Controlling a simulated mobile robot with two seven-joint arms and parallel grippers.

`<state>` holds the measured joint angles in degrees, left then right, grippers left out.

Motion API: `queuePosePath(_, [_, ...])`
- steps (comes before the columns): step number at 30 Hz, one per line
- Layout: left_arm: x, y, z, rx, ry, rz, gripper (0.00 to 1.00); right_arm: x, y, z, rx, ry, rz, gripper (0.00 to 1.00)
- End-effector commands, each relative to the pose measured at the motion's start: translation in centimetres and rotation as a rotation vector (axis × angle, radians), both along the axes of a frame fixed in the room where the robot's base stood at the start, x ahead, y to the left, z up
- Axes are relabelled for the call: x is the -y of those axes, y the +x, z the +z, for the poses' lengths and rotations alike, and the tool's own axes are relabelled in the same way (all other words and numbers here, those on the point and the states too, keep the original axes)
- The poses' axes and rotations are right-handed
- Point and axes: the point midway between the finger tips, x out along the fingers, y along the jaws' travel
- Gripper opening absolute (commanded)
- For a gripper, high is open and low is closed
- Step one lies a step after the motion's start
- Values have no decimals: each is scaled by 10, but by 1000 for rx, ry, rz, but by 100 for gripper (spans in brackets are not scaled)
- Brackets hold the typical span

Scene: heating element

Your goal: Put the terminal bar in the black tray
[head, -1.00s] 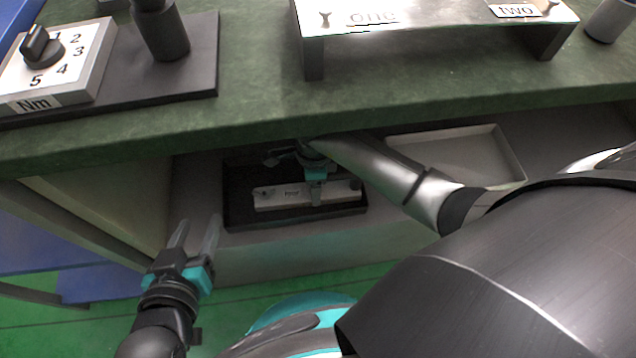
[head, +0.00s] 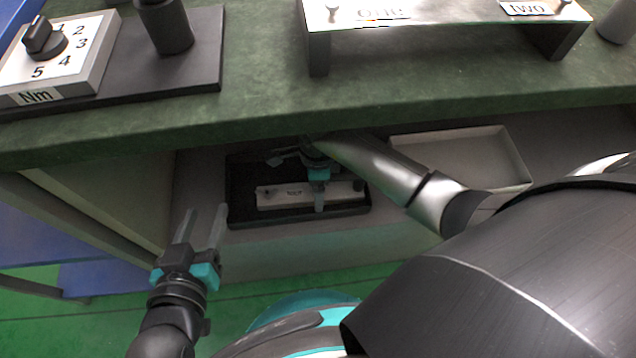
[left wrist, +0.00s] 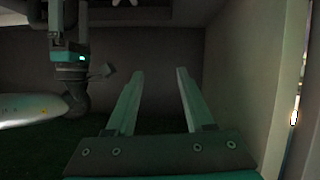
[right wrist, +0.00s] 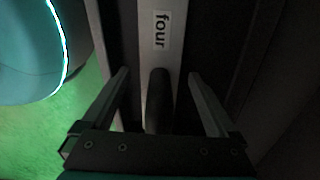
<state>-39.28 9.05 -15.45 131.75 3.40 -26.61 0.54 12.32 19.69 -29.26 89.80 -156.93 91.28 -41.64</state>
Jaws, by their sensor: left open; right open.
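The terminal bar, a pale bar (head: 280,197) with a small label, lies in the black tray (head: 240,216) on the shelf under the worktop. In the right wrist view the bar (right wrist: 160,62) carries the label "four" and a black post (right wrist: 159,100). My right gripper (head: 319,207) points down at the bar's right half. Its open fingers (right wrist: 158,74) straddle the post with gaps on both sides. My left gripper (head: 203,212) is open and empty, left of the black tray. It shows empty in the left wrist view (left wrist: 160,72) too.
An empty light tray (head: 460,165) sits on the shelf to the right. The green worktop (head: 260,110) overhangs the shelf and carries a dial box (head: 65,60) and a metal stand (head: 440,35). A side panel (head: 100,205) bounds the shelf on the left.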

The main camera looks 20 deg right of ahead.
Motion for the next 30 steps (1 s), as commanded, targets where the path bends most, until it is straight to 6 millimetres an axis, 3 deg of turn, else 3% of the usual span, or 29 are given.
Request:
queuePosePath(8, [-1,-1,-1,-20,11,0,53,-1,0,3,-1,1,0,93])
queuePosePath(19, [-24,-6,-5,-191,111,18,53,0,0,24,0,0,1,93])
queuePosePath(30, [-51,-24,-7,-393,208,47,53,0,0,46,0,1,1,93])
